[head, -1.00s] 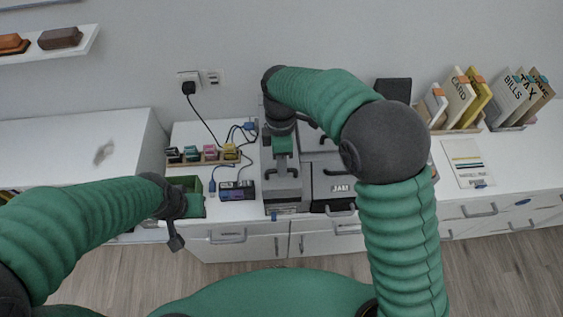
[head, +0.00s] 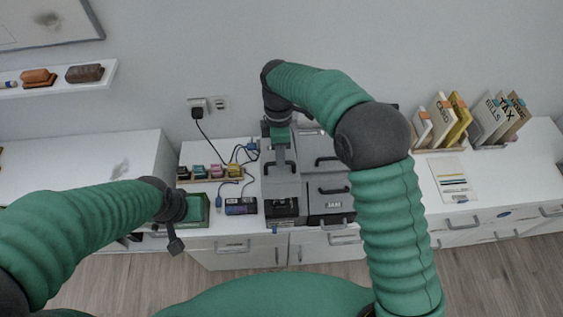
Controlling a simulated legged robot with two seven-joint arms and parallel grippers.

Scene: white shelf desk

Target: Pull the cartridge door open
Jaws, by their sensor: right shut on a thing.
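The grey office machine (head: 330,190) stands on the white desk, marked "JAMI" or similar on its front. Its narrow left section has a grey upper panel (head: 281,188), which I take to be the cartridge door, and a dark recess (head: 284,207) below it at the front. My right gripper (head: 281,164) reaches down over this section and is shut on a part of it, probably the door's handle. The fingertips and exact grip are too small to make out. My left gripper (head: 176,244) hangs empty-looking in front of the desk at left; its jaws are unclear.
Small coloured cartridges (head: 216,171) stand in a row left of the machine. A dark box (head: 241,206), a green tray (head: 198,212) and blue-ended cables lie nearby. Folders (head: 440,122) and a notepad (head: 455,180) are at right. Drawer handles stick out along the desk front.

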